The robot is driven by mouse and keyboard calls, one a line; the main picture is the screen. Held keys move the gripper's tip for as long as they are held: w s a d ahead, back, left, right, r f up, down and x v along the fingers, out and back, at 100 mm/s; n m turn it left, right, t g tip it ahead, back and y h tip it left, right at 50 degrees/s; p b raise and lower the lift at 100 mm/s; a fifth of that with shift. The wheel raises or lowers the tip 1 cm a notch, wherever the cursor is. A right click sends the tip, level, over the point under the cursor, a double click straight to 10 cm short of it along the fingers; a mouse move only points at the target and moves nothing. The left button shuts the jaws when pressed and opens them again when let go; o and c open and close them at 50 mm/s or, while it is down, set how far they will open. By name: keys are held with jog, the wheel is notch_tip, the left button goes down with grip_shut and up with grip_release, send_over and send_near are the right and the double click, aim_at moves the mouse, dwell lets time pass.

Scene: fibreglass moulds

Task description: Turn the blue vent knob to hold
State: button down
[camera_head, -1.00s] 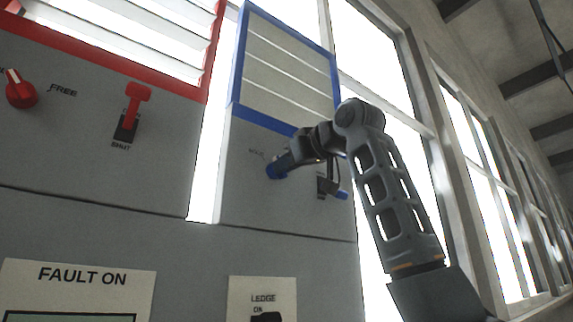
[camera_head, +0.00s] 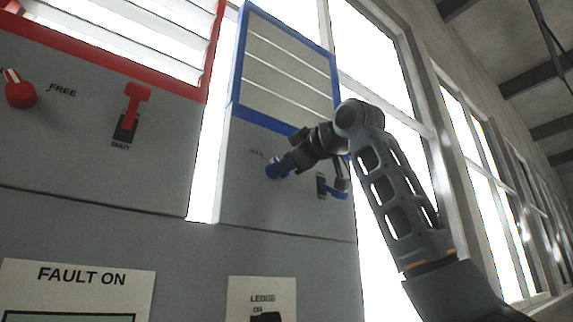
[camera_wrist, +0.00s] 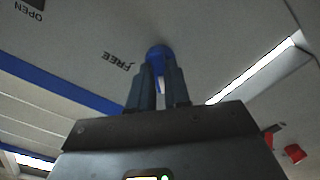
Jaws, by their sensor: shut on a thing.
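The blue vent knob (camera_head: 273,170) is on the grey panel below the blue-framed vent, partly hidden by my gripper (camera_head: 280,165). In the wrist view the knob (camera_wrist: 158,58) sits between the two fingers of my gripper (camera_wrist: 158,75), which is shut on it. A pale pointer line shows on the knob between the fingers. The word FREE (camera_wrist: 118,60) reads on the panel left of the knob in the wrist view. A faint label (camera_head: 256,154) is up and left of the knob in the head view, too small to read surely.
A blue lever (camera_head: 336,193) in a dark slot is right of the knob, close to my wrist. The blue-framed vent (camera_head: 285,65) is above, its slats shut. A red knob (camera_head: 20,92) and red lever (camera_head: 133,105) are on the left panel. Windows stand at right.

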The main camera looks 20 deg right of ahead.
jog(key=c, duration=1.1)
grip_release()
jog(key=b+v, duration=0.2)
jog(key=v, duration=0.6)
jog(key=shift+b, duration=0.4)
